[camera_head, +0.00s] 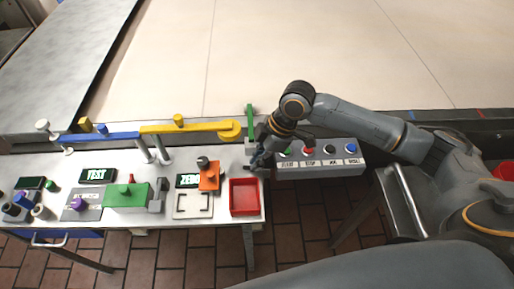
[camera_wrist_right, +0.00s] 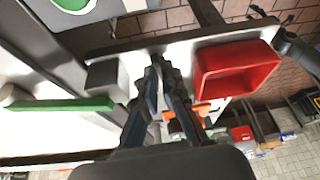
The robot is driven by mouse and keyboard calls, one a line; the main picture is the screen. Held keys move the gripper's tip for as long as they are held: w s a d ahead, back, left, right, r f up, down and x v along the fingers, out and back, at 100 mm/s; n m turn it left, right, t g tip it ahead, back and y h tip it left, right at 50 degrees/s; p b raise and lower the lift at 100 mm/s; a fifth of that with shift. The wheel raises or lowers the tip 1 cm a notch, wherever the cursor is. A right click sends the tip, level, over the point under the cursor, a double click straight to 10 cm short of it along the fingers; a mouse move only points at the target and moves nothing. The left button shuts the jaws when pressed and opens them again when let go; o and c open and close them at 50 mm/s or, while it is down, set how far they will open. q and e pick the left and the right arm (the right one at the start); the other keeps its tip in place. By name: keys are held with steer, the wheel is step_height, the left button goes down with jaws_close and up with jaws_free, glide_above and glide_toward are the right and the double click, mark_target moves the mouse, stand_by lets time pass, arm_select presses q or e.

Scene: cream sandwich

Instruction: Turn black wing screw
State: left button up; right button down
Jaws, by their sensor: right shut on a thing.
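My right gripper (camera_head: 257,163) is at the right end of the white work table, beside a grey block below the green post (camera_head: 249,122). In the right wrist view its two dark fingers (camera_wrist_right: 158,62) are closed close together at the table's edge, between a grey block (camera_wrist_right: 107,82) and the red tray (camera_wrist_right: 235,62). The fingers are shut on a small dark thing, taken to be the black wing screw. The screw is almost wholly hidden by the fingertips, so its angle cannot be told. My left gripper is not in view.
The red tray (camera_head: 244,183) stands just in front of my right gripper. An orange stand (camera_head: 209,178) is to its left. A grey button box (camera_head: 325,158) lies to the right. A yellow arm (camera_head: 185,128) and a blue bar (camera_head: 100,137) run along the back.

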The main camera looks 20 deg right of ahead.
steer(key=m+p, duration=0.2)
steer(key=p, duration=0.1)
steer(key=m+t+h+p, duration=0.1)
steer(key=m+p, duration=0.1)
steer(key=p, duration=0.1)
steer(key=m+t+p, duration=0.1)
steer(key=m+p, duration=0.2)
steer(key=shift+s+a+r, duration=0.2)
steer(key=shift+s+r, duration=0.1)
steer(key=shift+s, duration=0.1)
steer(key=shift+f+m+t+h+p, duration=0.2)
steer(key=shift+m+t+h+p, duration=0.3)
steer(key=shift+m+p, duration=0.7)
steer(key=shift+f, duration=0.1)
steer(key=c, duration=1.5)
jaws_free()
steer(key=v, duration=1.2)
steer(key=shift+s+a, duration=0.1)
